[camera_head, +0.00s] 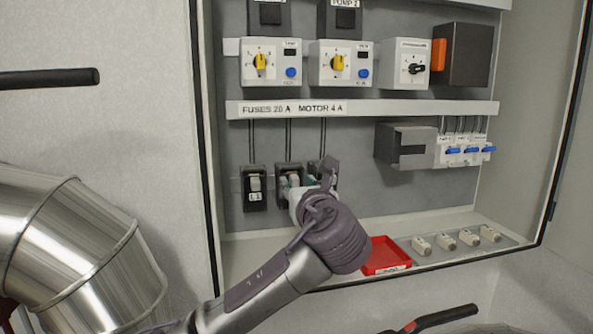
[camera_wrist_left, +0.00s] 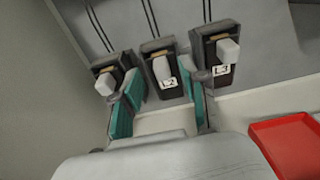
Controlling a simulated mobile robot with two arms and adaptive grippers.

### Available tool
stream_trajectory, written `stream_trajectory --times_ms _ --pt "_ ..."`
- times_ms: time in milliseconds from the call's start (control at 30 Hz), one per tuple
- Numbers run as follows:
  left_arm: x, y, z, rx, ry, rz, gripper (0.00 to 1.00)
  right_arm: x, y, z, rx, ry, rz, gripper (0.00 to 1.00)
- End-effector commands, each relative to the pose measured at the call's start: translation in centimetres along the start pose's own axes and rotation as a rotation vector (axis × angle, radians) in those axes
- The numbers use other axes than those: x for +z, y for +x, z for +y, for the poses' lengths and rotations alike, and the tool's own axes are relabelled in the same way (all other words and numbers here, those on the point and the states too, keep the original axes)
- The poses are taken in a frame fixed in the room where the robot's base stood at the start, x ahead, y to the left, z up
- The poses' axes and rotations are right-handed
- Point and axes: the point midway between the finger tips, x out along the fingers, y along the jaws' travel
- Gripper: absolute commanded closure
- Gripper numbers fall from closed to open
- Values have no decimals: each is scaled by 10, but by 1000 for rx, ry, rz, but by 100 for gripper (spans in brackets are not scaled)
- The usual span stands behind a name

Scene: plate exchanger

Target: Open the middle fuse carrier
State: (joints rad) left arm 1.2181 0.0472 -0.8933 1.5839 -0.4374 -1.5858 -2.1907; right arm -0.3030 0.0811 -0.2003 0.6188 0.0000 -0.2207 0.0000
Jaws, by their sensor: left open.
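Three dark fuse carriers with pale handles sit in a row low on the cabinet's back panel. The middle fuse carrier (camera_wrist_left: 161,69), labelled L2, shows between my left fingers in the left wrist view; in the head view its top (camera_head: 290,169) shows behind my gripper. The left carrier (camera_head: 254,186) is labelled L1. The right carrier (camera_wrist_left: 226,50) is partly hidden by my gripper in the head view. My left gripper (camera_wrist_left: 163,92) is open, its teal pads on either side of the middle carrier. I cannot tell whether they touch it. My right gripper is out of view.
A red tray (camera_head: 386,257) lies on the cabinet floor, right of my left gripper, beside several white fuses (camera_head: 446,241). Above the carriers runs a labelled white rail (camera_head: 390,108). Blue-levered breakers (camera_head: 465,150) are at right. The cabinet's left edge (camera_head: 208,190) is near my arm.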

Motion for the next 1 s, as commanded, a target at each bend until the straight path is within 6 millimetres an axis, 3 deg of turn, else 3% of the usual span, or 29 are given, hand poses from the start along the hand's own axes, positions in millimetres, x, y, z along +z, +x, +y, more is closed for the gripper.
stream_trajectory --times_ms 200,500,767,1000 --pt "1 19 0 0 0 0 56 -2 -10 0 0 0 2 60" --pt "0 22 0 0 -1 0 56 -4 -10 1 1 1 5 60" --pt "0 21 0 0 -1 0 98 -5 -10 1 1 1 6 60" --pt "0 21 0 0 -1 0 100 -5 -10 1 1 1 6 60"
